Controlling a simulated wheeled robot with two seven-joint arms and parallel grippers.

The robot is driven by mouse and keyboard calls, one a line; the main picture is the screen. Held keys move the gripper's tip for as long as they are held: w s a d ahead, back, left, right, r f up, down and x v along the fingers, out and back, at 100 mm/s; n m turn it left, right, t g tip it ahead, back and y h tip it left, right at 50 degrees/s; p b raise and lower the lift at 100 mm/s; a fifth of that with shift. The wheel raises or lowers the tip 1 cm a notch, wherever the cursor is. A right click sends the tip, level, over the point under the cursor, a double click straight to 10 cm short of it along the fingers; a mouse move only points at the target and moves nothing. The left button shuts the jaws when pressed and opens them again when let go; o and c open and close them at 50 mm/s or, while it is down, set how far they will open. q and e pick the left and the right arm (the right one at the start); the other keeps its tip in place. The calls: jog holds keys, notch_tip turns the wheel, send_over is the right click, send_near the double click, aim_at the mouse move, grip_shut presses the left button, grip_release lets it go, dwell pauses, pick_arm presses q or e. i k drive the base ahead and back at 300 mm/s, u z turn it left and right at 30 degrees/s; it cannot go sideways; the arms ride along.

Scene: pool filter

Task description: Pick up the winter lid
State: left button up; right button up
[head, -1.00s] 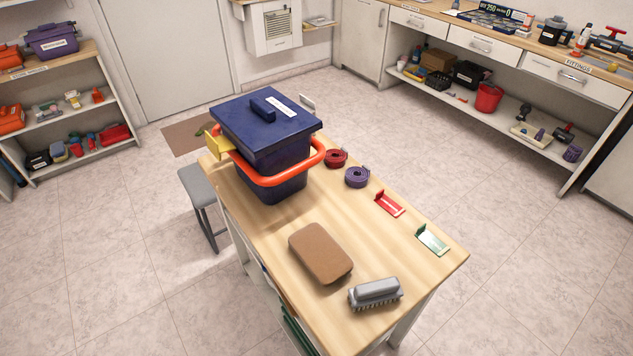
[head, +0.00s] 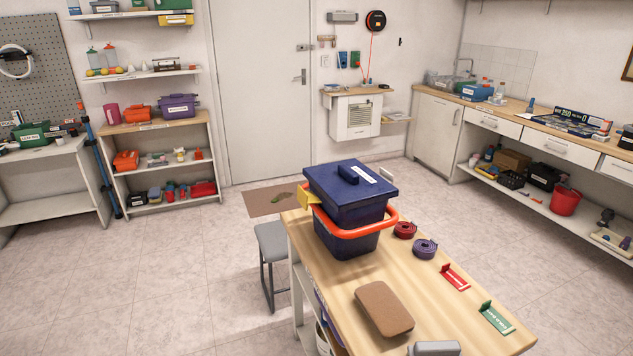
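No lid in view carries a label that I can read as winter lid. A dark blue lid (head: 350,180) with a raised grip and a white label sits on a dark blue bin (head: 346,241) on the wooden table. An orange ring handle (head: 350,234) runs around the bin, and a yellow piece (head: 308,199) sticks out at its left. Neither of my grippers is in view.
The table (head: 440,283) also holds a brown sponge-like block (head: 384,309), red (head: 405,230) and purple (head: 425,249) rolls, red (head: 455,278) and green (head: 496,317) tags, and a grey brush (head: 434,348). A grey stool (head: 272,242) stands left of it. The floor at left is clear.

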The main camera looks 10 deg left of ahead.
aim_at(347, 185)
jog(key=u, duration=1.45)
jog(key=i, duration=2.05)
jog(key=z, duration=2.3)
